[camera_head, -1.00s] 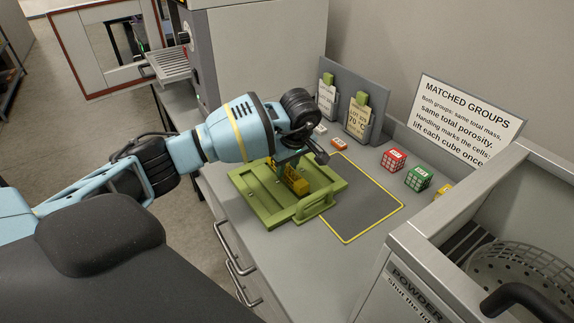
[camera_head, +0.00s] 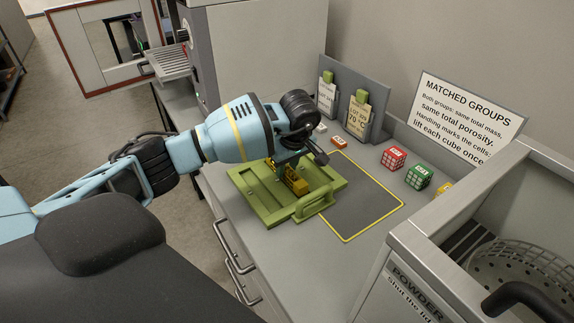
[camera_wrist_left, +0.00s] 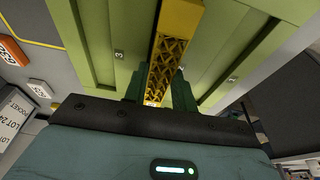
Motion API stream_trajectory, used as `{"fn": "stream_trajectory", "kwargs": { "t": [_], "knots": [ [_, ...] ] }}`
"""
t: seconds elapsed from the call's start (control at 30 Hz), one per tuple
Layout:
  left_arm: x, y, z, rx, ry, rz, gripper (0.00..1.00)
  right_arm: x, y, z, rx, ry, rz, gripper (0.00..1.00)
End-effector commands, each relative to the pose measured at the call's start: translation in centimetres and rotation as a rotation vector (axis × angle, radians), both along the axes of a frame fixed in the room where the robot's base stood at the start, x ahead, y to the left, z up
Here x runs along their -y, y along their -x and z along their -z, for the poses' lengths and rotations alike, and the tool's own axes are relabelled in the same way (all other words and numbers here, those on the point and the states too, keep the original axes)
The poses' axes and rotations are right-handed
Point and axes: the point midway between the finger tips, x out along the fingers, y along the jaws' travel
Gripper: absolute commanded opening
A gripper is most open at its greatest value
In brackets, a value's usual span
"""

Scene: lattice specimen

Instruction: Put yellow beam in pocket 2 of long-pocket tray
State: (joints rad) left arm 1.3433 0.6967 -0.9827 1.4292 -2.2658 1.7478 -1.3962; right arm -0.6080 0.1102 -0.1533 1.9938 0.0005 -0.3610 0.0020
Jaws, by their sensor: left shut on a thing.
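The yellow beam (camera_head: 293,180) is a lattice bar with solid ends. My left gripper (camera_head: 285,172) is shut on it, over the green long-pocket tray (camera_head: 259,206). In the left wrist view the beam (camera_wrist_left: 171,55) stands between the two dark green fingers (camera_wrist_left: 160,86), with its solid end pointing away from the wrist. The tray (camera_wrist_left: 218,45) is behind it, with a pocket marked 3 left of the beam and another mark, hard to read, right of it. I cannot tell whether the beam touches the pocket floor. My right gripper is not in view.
A yellow-outlined dark mat (camera_head: 362,205) lies right of the tray, bare. Red (camera_head: 393,158) and green (camera_head: 419,177) lattice cubes stand behind it. A small orange block (camera_head: 339,141) and a white one (camera_head: 320,128) lie near the card rack (camera_head: 357,95). A powder bin (camera_head: 420,270) stands front right.

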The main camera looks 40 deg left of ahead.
Motion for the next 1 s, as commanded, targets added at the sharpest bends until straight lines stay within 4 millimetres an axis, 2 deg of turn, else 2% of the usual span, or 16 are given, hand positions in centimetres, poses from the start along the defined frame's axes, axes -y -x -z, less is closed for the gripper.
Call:
{"fn": "stream_trajectory", "kwargs": {
  "t": [1.0],
  "knots": [
    [0.0, 0.0, 1.2, 0.000, 0.001, 0.000, 0.07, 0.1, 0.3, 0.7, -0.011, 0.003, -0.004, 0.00]
  ]
}}
